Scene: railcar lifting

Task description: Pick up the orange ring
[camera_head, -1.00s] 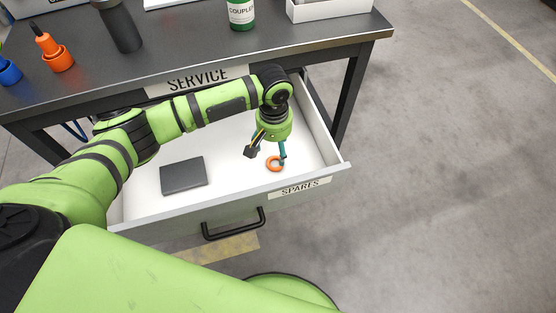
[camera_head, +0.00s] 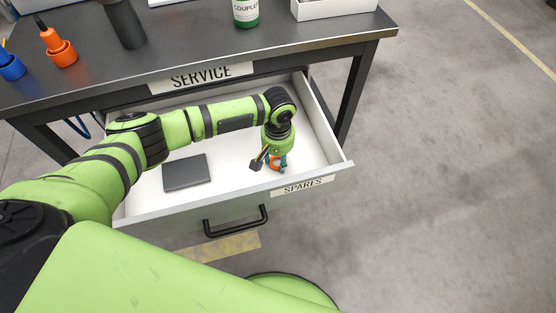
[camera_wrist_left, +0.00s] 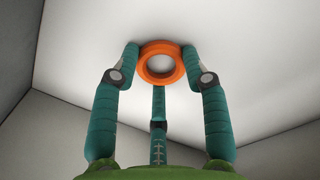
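The orange ring (camera_head: 275,165) is in the open drawer (camera_head: 222,203), near its front right part. My left gripper (camera_head: 276,163) points down into the drawer over the ring. In the left wrist view, its teal fingers (camera_wrist_left: 161,65) surround the orange ring (camera_wrist_left: 148,72). Two fingertips meet the ring's left and right sides, and the third finger reaches its near edge. The gripper looks shut on the ring. I cannot tell whether the ring still touches the drawer floor. My right gripper is not in view.
A dark flat box (camera_head: 186,173) lies in the drawer's left part. The drawer walls stand close around my left gripper. The workbench (camera_head: 190,48) above holds an orange container (camera_head: 62,53), a green bottle (camera_head: 246,14) and a white bin (camera_head: 335,9). The floor at right is clear.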

